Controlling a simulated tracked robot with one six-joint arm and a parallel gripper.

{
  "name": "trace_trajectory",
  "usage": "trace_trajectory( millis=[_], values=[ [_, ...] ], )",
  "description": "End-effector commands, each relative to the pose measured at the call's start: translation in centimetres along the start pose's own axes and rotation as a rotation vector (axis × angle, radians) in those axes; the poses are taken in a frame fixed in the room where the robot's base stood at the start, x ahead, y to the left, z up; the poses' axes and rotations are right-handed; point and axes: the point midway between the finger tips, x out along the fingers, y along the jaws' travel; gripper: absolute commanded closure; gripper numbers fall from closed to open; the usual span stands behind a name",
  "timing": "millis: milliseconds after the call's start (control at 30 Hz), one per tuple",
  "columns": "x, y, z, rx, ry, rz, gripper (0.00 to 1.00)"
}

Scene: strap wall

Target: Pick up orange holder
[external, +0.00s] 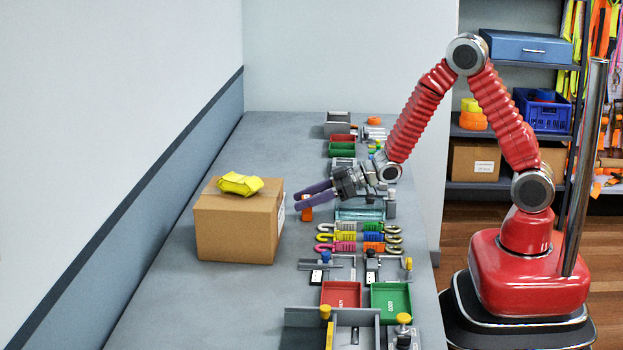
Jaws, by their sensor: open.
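A small orange object, which looks like the orange holder (306,213), stands on the grey table beside the right side of a cardboard box. Its upper part is hidden behind my fingers. My gripper (299,199) has two long purple fingers that point left. It is open, with the fingers level with the top of the orange object. I cannot tell whether the object is between the fingers or just behind them. Another small orange item (373,121) lies at the far end of the table.
The cardboard box (235,228) with a yellow strap bundle (240,184) on top stands close to my fingertips. A red tray (341,296) and green tray (391,301) are nearer.

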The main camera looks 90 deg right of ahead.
Motion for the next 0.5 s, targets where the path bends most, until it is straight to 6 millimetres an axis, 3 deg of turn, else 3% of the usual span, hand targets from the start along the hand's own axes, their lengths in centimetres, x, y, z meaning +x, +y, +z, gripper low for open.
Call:
trace_trajectory(
  millis=[200, 500],
  values=[
    [2.7, 0.0, 0.1, 0.000, -0.002, 0.000, 0.55],
    [3.4, 0.0, 0.1, 0.000, -0.001, 0.001, 0.55]
  ],
)
